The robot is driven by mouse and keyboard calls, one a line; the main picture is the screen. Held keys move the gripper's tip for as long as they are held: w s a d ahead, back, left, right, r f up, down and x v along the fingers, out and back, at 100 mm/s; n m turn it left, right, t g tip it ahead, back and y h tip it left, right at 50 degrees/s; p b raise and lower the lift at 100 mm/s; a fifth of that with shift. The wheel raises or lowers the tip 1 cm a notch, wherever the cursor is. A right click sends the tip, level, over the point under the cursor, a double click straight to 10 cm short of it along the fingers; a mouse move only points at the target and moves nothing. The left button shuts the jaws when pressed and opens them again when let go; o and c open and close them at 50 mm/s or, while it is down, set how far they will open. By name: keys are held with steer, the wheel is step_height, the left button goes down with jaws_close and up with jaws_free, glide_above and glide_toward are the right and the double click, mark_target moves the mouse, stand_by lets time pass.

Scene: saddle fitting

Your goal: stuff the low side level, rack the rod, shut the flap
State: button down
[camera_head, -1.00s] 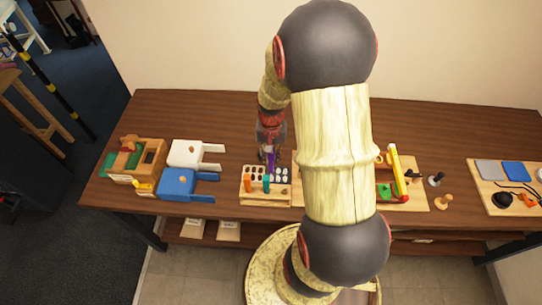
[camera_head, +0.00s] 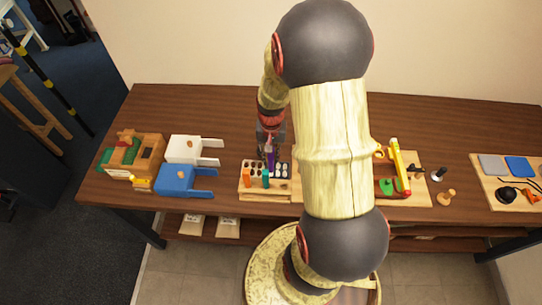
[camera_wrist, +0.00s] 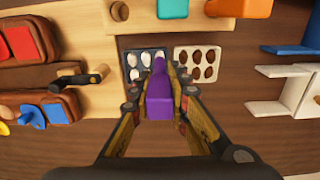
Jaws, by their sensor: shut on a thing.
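My gripper (camera_head: 269,146) is shut on a purple tool (camera_wrist: 160,97), which points down between the fingers; it also shows in the head view (camera_head: 270,158). The tool's tip is over or at a dark tray of pale ovals (camera_wrist: 133,75); I cannot tell whether it touches. Beside that is a cream tray of brown ovals (camera_wrist: 213,49). At the left of the wrist view are red-brown padded panels (camera_wrist: 60,105), likely the saddle, and a black-handled rod or lever (camera_wrist: 85,76). My arm hides most of this in the head view.
An orange block (camera_head: 247,176) and a teal block (camera_head: 266,181) stand at the tray stand's front. White (camera_head: 185,150) and blue (camera_head: 176,180) pronged pieces and a wooden fixture (camera_head: 150,148) lie left. A board with grey and blue pads (camera_head: 491,167) lies far right. The back-left tabletop is clear.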

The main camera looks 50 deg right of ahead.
steer(key=shift+f+b, duration=0.6)
steer(key=shift+f, duration=0.55)
stand_by(1.7)
steer(key=shift+r, duration=0.1)
steer(key=shift+r+p, duration=2.6)
steer(key=shift+r, duration=0.9)
